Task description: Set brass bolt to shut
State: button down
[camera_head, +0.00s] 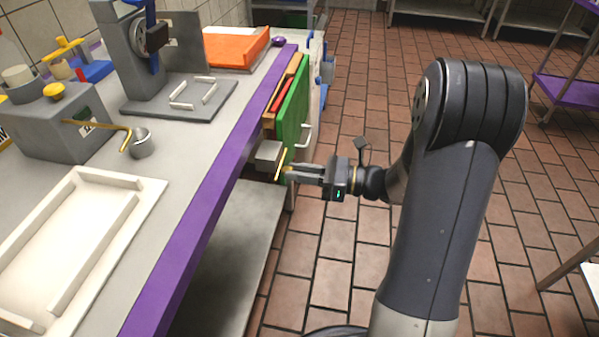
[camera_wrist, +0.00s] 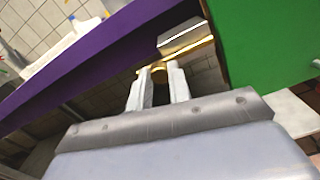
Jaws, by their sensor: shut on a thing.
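The brass bolt (camera_head: 280,164) is a thin gold bar beside a grey block (camera_head: 268,153) under the counter's purple edge. In the wrist view, the bolt (camera_wrist: 190,50) runs along the lower edge of a pale metal block, and its rounded brass end sits at my fingertips. My gripper (camera_head: 288,174) reaches in from the right, close to the green panel. It also shows in the wrist view (camera_wrist: 157,72), with its two fingers shut on the brass end. The fingers hide part of the bolt. I cannot tell the bolt's exact position in its seat.
The green panel (camera_head: 294,112) with a pale handle (camera_head: 304,136) stands just beyond my gripper. The purple counter edge (camera_head: 215,200) runs along the left. A lower shelf (camera_head: 235,235) lies below. Tiled floor (camera_head: 335,140) to the right is open.

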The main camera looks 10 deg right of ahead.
jog(key=shift+w+d+p, duration=0.25)
jog(key=shift+w+d, duration=0.05)
jog(key=shift+w, duration=0.55)
jog(key=shift+w+d+p, duration=0.25)
jog(key=shift+w+d, duration=0.05)
jog(key=shift+w, duration=0.5)
jog(key=c, duration=1.3)
grip_release()
jog(key=p+v, duration=0.1)
jog(key=v, duration=0.9)
jog(key=shift+d, duration=0.4)
jog(key=shift+s+a, duration=0.1)
jog(key=shift+a, duration=0.05)
